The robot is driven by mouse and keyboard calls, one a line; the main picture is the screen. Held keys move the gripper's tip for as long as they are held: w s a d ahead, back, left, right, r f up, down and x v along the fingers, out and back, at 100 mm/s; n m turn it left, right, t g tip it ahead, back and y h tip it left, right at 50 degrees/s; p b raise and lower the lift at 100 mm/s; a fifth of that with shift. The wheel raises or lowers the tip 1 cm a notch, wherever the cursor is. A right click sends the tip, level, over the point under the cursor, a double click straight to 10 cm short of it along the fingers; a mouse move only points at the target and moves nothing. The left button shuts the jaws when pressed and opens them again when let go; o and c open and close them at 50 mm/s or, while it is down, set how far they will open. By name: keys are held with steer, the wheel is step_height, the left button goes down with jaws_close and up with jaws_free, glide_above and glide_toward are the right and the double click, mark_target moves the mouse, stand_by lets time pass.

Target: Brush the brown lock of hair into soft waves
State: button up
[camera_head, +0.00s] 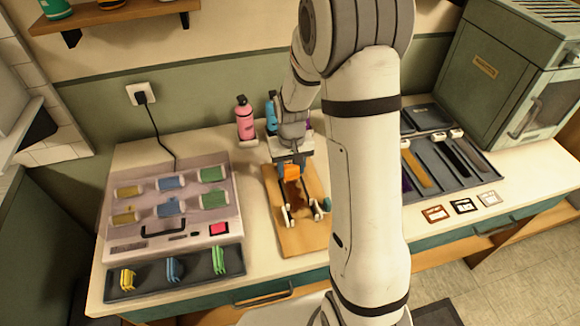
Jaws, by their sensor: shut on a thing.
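My gripper (291,164) is shut on an orange object (291,172), which may be the brush; its lower side is hard to make out. It is over the upper part of a wooden board (295,242) on the counter. The brown lock of hair (297,196) lies on this board, just below the orange object. Whether the two touch cannot be told. White and dark clamp-like parts (288,214) stand on the board beside the lock's lower end. My arm hides the counter to the right of the board.
A roller case (230,240) with yellow, blue and green rollers stands left, with a clip tray (150,291) in front. A pink bottle (245,120) and a blue bottle (271,112) stand behind. A dark tray of hair locks (480,172) and a green cabinet (480,75) are right.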

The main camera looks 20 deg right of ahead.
steer(key=shift+f+b, duration=0.45)
steer(key=shift+f, duration=0.1)
stand_by(0.8)
steer(key=shift+s, duration=0.1)
stand_by(0.7)
steer(key=shift+s+f, duration=0.1)
steer(key=shift+s, duration=0.05)
steer(key=shift+s+b, duration=0.3)
steer(key=shift+s, duration=0.65)
steer(key=shift+s, duration=0.1)
steer(key=shift+s, duration=1)
steer(key=shift+s, duration=0.1)
steer(key=shift+s+b, duration=0.3)
steer(key=shift+s, duration=0.7)
